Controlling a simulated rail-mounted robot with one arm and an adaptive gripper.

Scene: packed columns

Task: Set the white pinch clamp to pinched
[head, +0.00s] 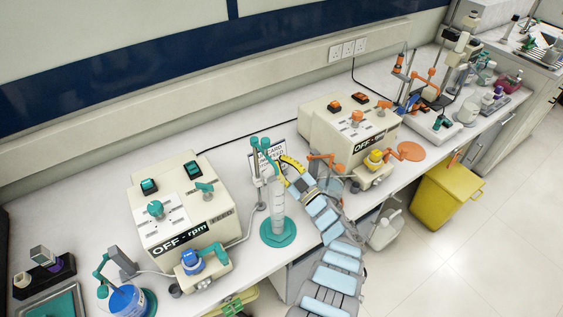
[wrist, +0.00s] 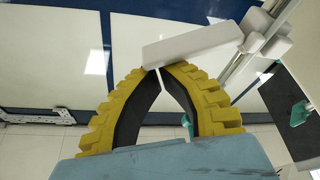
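In the wrist view, a white bar-shaped piece (wrist: 192,46), seemingly part of the white pinch clamp, lies slantwise just beyond my fingertips. Its right end meets pale blocks and a rod. My gripper (wrist: 160,69) has yellow ribbed fingers with black inner pads. The fingertips come together under the bar, with only a thin pale slit between them, and seem to hold nothing. In the head view, my gripper (head: 283,163) is beside the teal-topped clear column (head: 278,210). The clamp cannot be made out there, and its pinched or open state cannot be told.
A cream pump box with teal knobs (head: 178,218) stands left of the column. Another with orange knobs (head: 350,130) stands behind to the right. A printed card (head: 264,160) stands behind my gripper. A yellow bin (head: 446,198) is on the floor. Bare bench lies behind the boxes.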

